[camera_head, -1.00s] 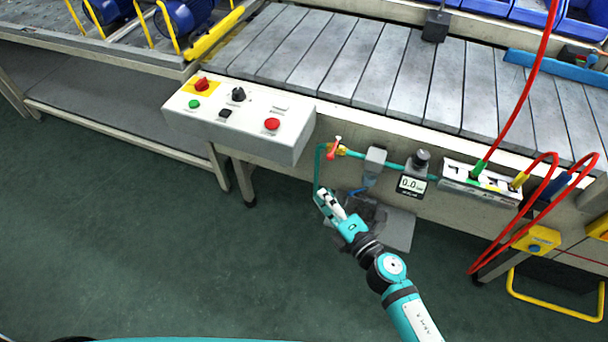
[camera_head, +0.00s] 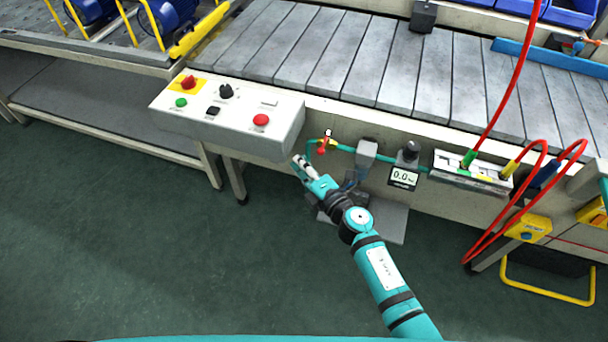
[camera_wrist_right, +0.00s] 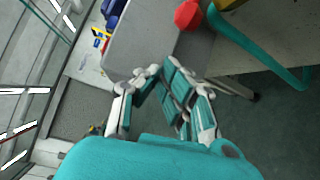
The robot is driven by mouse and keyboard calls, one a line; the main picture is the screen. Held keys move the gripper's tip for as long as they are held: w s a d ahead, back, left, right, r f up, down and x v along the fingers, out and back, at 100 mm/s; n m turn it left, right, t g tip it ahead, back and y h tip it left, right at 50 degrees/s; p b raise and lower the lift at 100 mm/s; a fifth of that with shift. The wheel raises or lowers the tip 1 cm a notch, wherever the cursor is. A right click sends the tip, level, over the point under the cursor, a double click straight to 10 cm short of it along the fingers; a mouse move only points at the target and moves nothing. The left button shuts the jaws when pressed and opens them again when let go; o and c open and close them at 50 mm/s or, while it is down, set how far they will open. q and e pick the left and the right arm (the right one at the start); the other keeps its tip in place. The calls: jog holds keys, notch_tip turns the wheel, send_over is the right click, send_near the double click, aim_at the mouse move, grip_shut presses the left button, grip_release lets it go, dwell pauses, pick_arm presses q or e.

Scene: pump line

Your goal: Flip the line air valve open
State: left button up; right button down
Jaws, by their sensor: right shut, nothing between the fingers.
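The line air valve (camera_head: 322,149) has a red handle and a yellow fitting. It sits on a teal air tube along the conveyor's front side, right of the control box. My right gripper (camera_head: 299,162) is shut and empty, just left of and slightly below the handle in the head view, seemingly apart from it. In the right wrist view the red handle (camera_wrist_right: 188,14) is at the top, beyond the closed fingers (camera_wrist_right: 158,72). The display (camera_head: 403,177) down the line reads 0.0. My left gripper is not in view.
The control box (camera_head: 228,122) with buttons and knobs overhangs just up and left of my right gripper. The teal tube (camera_wrist_right: 250,46) loops beside the valve. A manifold (camera_head: 470,172) with red hoses is further right. Open green floor (camera_head: 130,240) lies in front.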

aim_at(324, 143)
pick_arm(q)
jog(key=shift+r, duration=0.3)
pick_arm(e)
jog(key=shift+w+d+r, duration=0.15)
jog(key=shift+d, duration=0.5)
jog(key=shift+w+d+r, duration=0.1)
jog(key=shift+d+r, duration=0.05)
jog(key=shift+d, duration=0.45)
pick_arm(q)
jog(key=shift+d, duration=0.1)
pick_arm(e)
jog(key=shift+d, duration=0.15)
jog(key=shift+s+d+n+y, duration=0.15)
jog(key=shift+d+n+y, duration=0.05)
jog(key=shift+n+y, duration=0.2)
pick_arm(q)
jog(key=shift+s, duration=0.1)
pick_arm(e)
jog(key=shift+d+g, duration=0.1)
jog(key=shift+g, duration=0.3)
